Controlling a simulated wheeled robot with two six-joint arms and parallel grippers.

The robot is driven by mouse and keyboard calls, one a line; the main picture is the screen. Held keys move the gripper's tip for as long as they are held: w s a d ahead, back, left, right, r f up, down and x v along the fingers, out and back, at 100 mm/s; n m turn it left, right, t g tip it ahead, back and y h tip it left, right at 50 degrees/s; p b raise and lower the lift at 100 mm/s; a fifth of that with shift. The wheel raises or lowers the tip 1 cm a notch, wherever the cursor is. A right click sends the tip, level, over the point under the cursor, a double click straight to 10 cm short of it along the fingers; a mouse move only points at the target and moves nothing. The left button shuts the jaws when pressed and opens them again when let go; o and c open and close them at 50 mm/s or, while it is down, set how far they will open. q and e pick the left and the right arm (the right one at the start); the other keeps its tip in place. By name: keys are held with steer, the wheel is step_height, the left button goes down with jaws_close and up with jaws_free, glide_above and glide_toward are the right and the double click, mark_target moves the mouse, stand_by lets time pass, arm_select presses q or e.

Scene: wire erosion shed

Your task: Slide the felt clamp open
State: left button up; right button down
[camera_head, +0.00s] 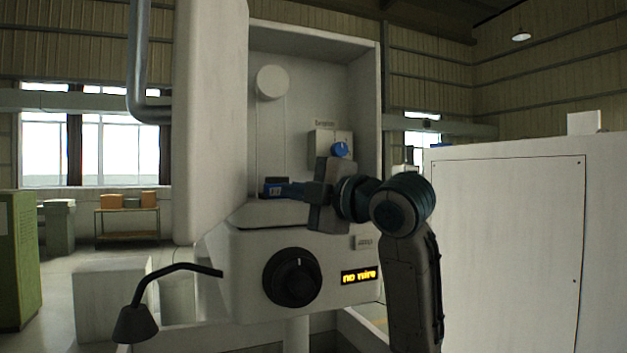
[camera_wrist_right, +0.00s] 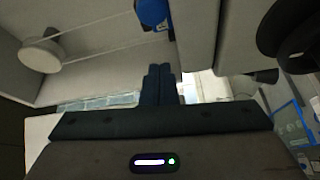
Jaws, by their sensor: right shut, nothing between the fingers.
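The felt clamp appears to be the small dark and blue block (camera_head: 274,187) at the foot of the wire recess, below the white disc. A blue rounded part, apparently the same clamp (camera_wrist_right: 152,12), shows at the top of the right wrist view. My right gripper (camera_head: 299,190) reaches in from the right, its fingers beside the block's right side. In the right wrist view its dark fingers (camera_wrist_right: 158,84) are pressed together and empty. I cannot tell whether they touch the clamp. My left gripper is in neither view.
The white disc (camera_head: 271,82) sits above. A blue knob (camera_head: 340,149) on a grey box is just behind my right gripper. A black dial (camera_head: 292,277) and a lit display reading "no wire" (camera_head: 359,276) are below. A white cabinet (camera_head: 510,240) stands at right.

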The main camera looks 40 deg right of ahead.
steer(key=w+d+p, duration=0.2)
steer(key=shift+w+d+p, duration=0.3)
steer(key=shift+w, duration=0.1)
steer(key=shift+w+f, duration=0.1)
steer(key=shift+w, duration=0.05)
stand_by(0.3)
steer(key=shift+d, duration=0.15)
steer(key=d, duration=0.1)
steer(key=s+d+b, duration=0.1)
steer(key=d, duration=0.1)
steer(key=shift+d, duration=0.2)
stand_by(0.4)
